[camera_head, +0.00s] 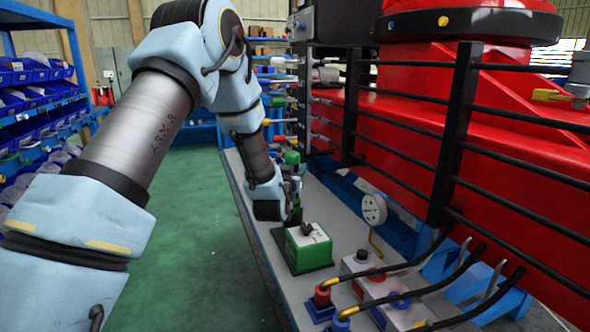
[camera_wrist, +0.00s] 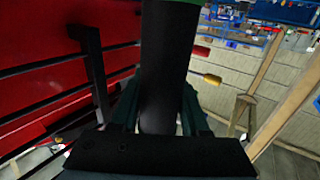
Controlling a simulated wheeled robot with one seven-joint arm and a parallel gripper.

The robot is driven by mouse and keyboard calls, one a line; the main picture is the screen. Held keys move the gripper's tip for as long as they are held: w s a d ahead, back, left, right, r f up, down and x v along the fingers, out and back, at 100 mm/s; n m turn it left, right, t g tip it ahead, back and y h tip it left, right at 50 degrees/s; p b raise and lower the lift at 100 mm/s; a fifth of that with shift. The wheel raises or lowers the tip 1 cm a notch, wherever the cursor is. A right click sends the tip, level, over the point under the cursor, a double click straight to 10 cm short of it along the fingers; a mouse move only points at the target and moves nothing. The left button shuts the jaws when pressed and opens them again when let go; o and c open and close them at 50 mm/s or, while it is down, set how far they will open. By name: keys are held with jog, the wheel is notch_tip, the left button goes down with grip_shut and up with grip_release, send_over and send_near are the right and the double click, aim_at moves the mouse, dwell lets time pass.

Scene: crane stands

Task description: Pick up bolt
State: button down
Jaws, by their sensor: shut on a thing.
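My gripper (camera_head: 292,190) is at the end of the arm, above the grey bench and just behind a green box. In the wrist view my gripper (camera_wrist: 160,108) has its two dark fingers on either side of a thick, dark grey cylinder, which I take to be the bolt (camera_wrist: 166,65). The fingers are shut on it. A green edge shows at its far end, at the top of that view. In the head view a small green part shows at the gripper, but the bolt's full shape is hidden by the fingers and wrist.
The green box (camera_head: 308,246) stands on the bench (camera_head: 262,205) just in front of my gripper. A round gauge (camera_head: 373,209), a button box (camera_head: 362,272) and cables are to its right. Black rails (camera_head: 460,130) and a red machine bound the right side. The green floor (camera_head: 190,230) at left is clear.

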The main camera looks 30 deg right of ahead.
jog(key=shift+c, duration=2)
grip_release()
jog(key=shift+r, duration=0.15)
jog(key=b+v, duration=0.2)
jog(key=v, duration=1)
jog(key=shift+b, duration=0.35)
